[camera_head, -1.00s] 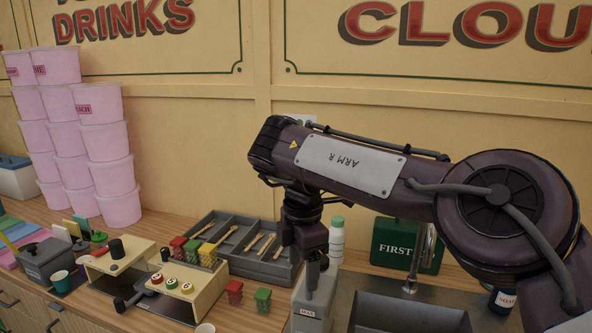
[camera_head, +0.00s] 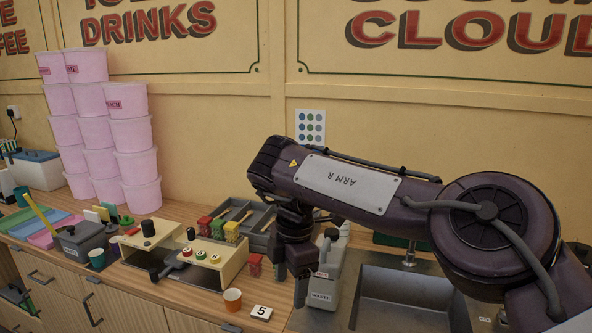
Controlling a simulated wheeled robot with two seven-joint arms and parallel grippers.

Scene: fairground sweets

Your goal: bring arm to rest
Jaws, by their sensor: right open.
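My left gripper is not in view.
The sink (camera_head: 395,295) lies under my right arm. Pink tubs (camera_head: 130,135) are stacked at the back left.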

